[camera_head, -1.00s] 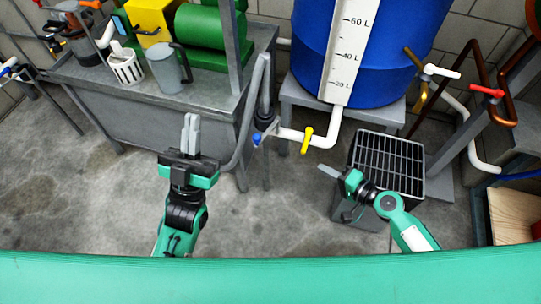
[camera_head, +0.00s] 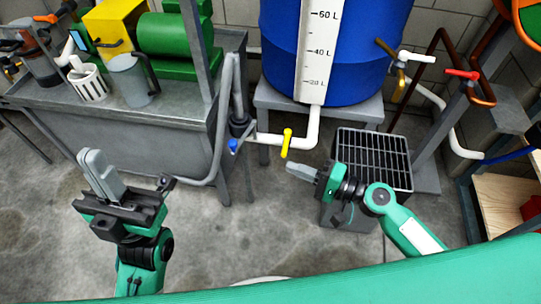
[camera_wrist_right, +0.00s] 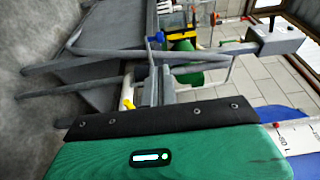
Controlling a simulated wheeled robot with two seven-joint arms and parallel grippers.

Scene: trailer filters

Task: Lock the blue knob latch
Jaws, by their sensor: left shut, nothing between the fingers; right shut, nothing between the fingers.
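The small blue knob (camera_head: 233,145) is on the pipe end beside the grey workbench leg, low in the middle of the head view. My right gripper (camera_head: 288,166) is shut and empty, to the right of the knob and just below the yellow valve handle (camera_head: 287,143), apart from the knob. The yellow handle also shows in the right wrist view (camera_wrist_right: 127,103). My left gripper (camera_head: 85,157) is shut and empty, well left of the knob over the floor.
A blue barrel (camera_head: 276,60) stands on a grey stand, with white pipe (camera_head: 312,128) leading to the valves. A black-grated box (camera_head: 372,155) is close to my right arm. The workbench (camera_head: 150,145) bounds the left. White and red valve handles (camera_head: 462,74) are further right.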

